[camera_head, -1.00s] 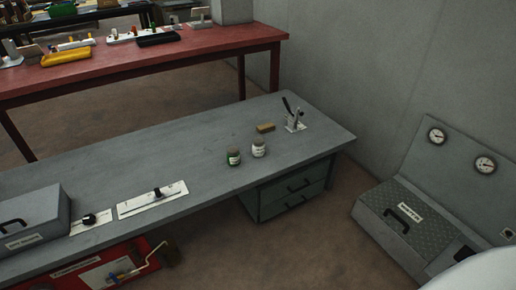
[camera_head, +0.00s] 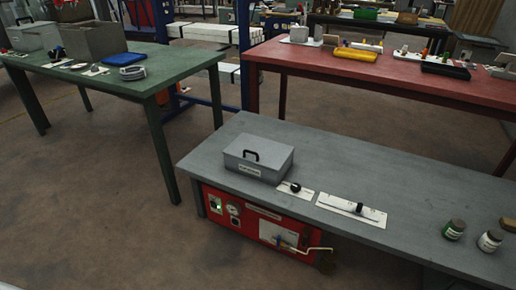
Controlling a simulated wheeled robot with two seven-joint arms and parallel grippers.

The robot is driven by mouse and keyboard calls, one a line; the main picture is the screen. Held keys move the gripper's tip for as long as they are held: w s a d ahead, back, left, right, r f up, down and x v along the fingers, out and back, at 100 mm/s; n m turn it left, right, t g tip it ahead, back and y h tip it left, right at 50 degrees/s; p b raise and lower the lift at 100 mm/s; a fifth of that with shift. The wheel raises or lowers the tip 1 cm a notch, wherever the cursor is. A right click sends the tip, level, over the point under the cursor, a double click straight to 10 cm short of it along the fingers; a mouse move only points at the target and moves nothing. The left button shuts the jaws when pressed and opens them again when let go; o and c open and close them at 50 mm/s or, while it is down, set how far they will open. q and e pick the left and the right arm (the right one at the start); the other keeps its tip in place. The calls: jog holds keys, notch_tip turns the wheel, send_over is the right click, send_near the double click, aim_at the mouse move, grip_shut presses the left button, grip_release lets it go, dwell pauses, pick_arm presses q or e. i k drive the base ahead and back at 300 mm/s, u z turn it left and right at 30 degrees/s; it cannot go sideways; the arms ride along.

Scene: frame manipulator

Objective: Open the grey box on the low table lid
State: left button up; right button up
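The grey box (camera_head: 258,158) sits near the left end of the low grey table (camera_head: 330,160). Its lid is shut. Neither of my grippers shows in the head view.
A red panel unit (camera_head: 260,228) with a protruding crank is under the table. A green table (camera_head: 130,70) and a red table (camera_head: 390,75) stand behind. Floor at front left is clear.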

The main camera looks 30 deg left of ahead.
aim_at(269, 154)
jog(key=i, duration=0.4)
jog(key=u, duration=0.75)
jog(key=i, duration=1.35)
jog(key=u, duration=1)
